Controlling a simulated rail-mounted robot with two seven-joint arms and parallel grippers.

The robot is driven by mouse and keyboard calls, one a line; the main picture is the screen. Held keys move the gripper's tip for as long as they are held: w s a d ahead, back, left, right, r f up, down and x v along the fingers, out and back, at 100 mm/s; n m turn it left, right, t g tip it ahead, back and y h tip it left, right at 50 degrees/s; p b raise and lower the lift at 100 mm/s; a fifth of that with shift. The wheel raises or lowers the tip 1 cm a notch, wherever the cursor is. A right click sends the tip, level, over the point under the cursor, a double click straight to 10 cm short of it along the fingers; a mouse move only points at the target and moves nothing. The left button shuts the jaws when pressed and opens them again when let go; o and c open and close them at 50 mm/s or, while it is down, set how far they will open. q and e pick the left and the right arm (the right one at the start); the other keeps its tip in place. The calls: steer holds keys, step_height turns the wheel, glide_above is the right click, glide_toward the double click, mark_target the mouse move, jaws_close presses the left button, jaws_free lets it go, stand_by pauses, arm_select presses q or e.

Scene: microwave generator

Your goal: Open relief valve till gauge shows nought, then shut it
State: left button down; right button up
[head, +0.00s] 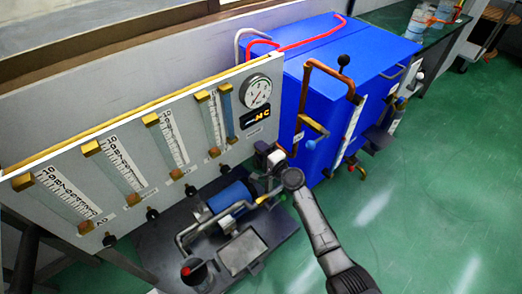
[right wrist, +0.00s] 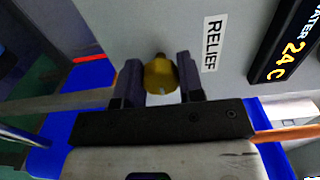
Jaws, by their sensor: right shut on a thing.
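The relief valve knob (right wrist: 160,76) is a small brass-yellow knob on the grey panel, beside a label reading RELIEF (right wrist: 211,44). My right gripper (right wrist: 158,90) has one dark finger on each side of the knob and is shut on it. In the head view my right gripper (head: 264,150) is at the panel's right end, below the display; it hides the knob there. The round white gauge (head: 256,91) is on the panel above the display. Its dark needle shows, but the reading is too small to tell. My left gripper is not in view.
A display (head: 256,117) sits between gauge and gripper. Several flow tubes (head: 115,165) line the panel at left. A blue cabinet (head: 335,95) with copper pipe (head: 303,100) stands close right. A blue pump (head: 230,198) lies below. Green floor (head: 430,200) is clear at right.

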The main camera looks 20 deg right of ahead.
steer(key=o, duration=0.9)
steer(key=shift+s, duration=0.1)
steer(key=p+v, duration=0.4)
steer(key=v, duration=0.9)
steer(key=shift+s+d, duration=0.15)
steer(key=shift+s, duration=0.15)
